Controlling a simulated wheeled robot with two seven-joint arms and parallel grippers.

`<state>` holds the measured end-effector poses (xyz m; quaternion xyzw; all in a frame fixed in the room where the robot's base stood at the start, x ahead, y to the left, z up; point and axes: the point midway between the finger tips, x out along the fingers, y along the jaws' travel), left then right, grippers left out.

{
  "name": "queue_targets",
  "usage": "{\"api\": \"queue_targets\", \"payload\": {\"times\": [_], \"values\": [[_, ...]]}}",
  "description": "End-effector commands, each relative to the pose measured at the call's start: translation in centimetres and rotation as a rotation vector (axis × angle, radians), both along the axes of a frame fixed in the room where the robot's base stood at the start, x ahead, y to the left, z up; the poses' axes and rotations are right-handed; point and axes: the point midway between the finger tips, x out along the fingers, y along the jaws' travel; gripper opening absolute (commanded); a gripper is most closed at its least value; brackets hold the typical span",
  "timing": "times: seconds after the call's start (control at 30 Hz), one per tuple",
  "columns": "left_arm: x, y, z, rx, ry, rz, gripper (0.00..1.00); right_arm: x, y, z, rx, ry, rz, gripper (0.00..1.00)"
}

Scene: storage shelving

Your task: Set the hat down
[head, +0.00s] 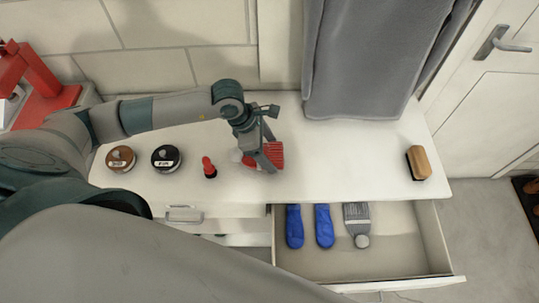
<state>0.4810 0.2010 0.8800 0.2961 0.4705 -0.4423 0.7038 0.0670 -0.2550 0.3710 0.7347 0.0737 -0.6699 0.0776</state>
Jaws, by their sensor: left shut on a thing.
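My left gripper (261,163) reaches down over the white worktop, left of the grey cloth. It is shut on a small red ribbed thing, which I take to be the hat (276,153). A small white round part shows at the left of the hat. The gripper fingers hide part of the hat. The hat is low, at or just above the worktop (330,160); I cannot tell whether it touches. My right gripper is not in view.
Left of the hat stand a red-topped bottle (209,168), a black tin (166,158) and a brown tin (121,158). A brush (418,162) lies at the right edge. The worktop's right half is mostly clear.

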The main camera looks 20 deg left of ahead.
Motion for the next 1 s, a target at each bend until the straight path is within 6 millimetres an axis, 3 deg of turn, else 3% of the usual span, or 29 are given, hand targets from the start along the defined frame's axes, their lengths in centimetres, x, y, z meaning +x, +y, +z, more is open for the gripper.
{"api": "queue_targets", "payload": {"times": [0.27,0.53,1.0], "values": [[0.0,0.0,-0.3,0.000,0.002,0.001,0.49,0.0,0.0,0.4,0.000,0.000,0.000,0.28],[0.0,-0.1,-3.3,0.000,0.003,0.002,0.49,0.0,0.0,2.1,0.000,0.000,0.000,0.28],[0.0,-0.1,-4.4,0.000,0.000,0.001,0.49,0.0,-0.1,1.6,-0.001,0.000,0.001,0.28]]}}
